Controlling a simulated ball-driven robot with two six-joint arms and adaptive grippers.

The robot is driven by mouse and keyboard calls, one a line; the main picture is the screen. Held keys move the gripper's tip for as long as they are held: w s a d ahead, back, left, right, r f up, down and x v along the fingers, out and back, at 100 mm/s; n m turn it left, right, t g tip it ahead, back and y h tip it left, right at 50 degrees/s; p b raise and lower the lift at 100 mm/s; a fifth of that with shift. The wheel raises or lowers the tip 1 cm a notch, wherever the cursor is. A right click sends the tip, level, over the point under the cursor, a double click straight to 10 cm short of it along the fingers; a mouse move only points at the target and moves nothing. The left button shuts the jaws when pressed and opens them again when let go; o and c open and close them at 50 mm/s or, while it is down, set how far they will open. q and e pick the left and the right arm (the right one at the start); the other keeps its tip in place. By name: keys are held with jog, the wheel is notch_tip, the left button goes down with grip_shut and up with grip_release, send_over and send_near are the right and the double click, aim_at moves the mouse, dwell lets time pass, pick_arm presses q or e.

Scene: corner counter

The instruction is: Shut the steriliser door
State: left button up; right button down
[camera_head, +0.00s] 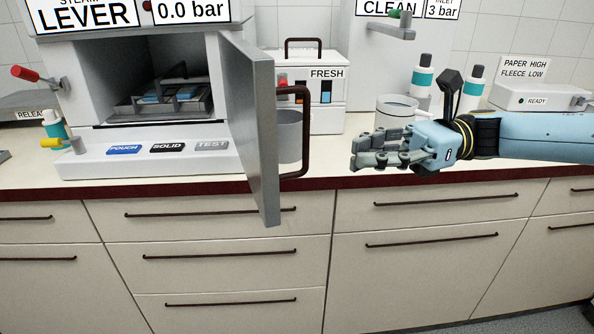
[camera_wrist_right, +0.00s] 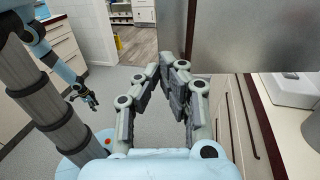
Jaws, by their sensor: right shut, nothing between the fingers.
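The grey steriliser door (camera_head: 255,130) stands wide open, swung out toward me from the right side of the steriliser's chamber. Its brown bar handle (camera_head: 303,132) is on the face turned right. My right gripper (camera_head: 358,152) is to the right of the handle, apart from it, with its fingers pointing left. It is shut and empty. In the right wrist view the right gripper's fingers (camera_wrist_right: 168,80) are close together, with the grey door (camera_wrist_right: 230,35) beyond them at upper right. My left gripper (camera_wrist_right: 88,99) hangs low at the left there, too small to read.
Inside the steriliser (camera_head: 70,80) is a rack (camera_head: 165,100) with blue items. A white box marked FRESH (camera_head: 325,95) stands behind the handle. A pot (camera_head: 397,110) and bottles (camera_head: 422,82) stand behind my right gripper. Drawers (camera_head: 215,222) line the counter front.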

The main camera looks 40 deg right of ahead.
aim_at(278, 173)
jog(key=x, duration=0.9)
jog(key=shift+w+a, duration=0.1)
jog(key=shift+w, duration=0.05)
jog(key=shift+w+a, duration=0.1)
jog(key=shift+a, duration=0.2)
pick_arm(q)
jog(key=shift+s+a+f, duration=0.2)
jog(key=shift+s+a, duration=0.1)
jog(key=shift+s, duration=0.15)
jog(key=shift+s+a+f, duration=0.2)
jog(key=shift+s+a, duration=0.05)
jog(key=shift+s, duration=0.15)
jog(key=shift+d, duration=0.1)
jog(key=shift+w+b, duration=0.1)
jog(key=shift+b, duration=0.25)
pick_arm(e)
jog(key=shift+f, duration=0.1)
